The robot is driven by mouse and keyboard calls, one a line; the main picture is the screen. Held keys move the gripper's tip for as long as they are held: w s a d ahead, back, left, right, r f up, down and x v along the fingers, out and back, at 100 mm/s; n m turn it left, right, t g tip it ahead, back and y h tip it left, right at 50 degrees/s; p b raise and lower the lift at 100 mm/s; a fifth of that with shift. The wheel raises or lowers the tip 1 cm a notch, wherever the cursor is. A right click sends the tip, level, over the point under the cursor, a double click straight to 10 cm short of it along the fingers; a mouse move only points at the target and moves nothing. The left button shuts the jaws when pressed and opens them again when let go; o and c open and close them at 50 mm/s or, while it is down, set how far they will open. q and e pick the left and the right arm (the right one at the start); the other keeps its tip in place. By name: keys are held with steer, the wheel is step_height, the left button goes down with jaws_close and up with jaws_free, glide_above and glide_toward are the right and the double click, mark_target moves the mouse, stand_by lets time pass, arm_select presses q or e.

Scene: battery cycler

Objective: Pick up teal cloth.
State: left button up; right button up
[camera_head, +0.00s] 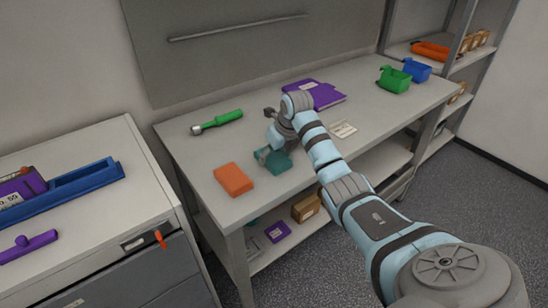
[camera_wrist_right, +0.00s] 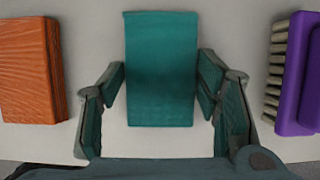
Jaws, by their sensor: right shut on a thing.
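The teal cloth (camera_head: 279,163) is a folded block on the light workbench, partly hidden by my right gripper in the head view. In the right wrist view the cloth (camera_wrist_right: 160,70) lies between the two fingers, its near part held between the pads. My right gripper (camera_head: 266,154) reaches down over it from above and is shut on it; it also shows in the right wrist view (camera_wrist_right: 161,95). I cannot tell whether the cloth is clear of the bench top. My left gripper is not in view.
An orange block (camera_head: 234,179) lies left of the cloth. A green-handled tool (camera_head: 217,122), a purple item (camera_head: 318,94), a white card (camera_head: 343,129) and green (camera_head: 394,80) and blue (camera_head: 417,70) bins are on the workbench (camera_head: 190,153). A purple bristled brush (camera_wrist_right: 297,75) shows in the wrist view.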

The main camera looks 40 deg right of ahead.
mark_target(274, 157)
step_height(274, 157, up, 20)
steer(key=p, duration=0.2)
steer(key=shift+p, duration=0.4)
steer(key=o, duration=0.5)
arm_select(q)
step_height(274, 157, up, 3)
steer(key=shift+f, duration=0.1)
arm_select(e)
steer(key=c, duration=0.4)
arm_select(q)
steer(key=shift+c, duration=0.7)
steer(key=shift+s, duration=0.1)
arm_select(e)
steer(key=shift+f, duration=0.15)
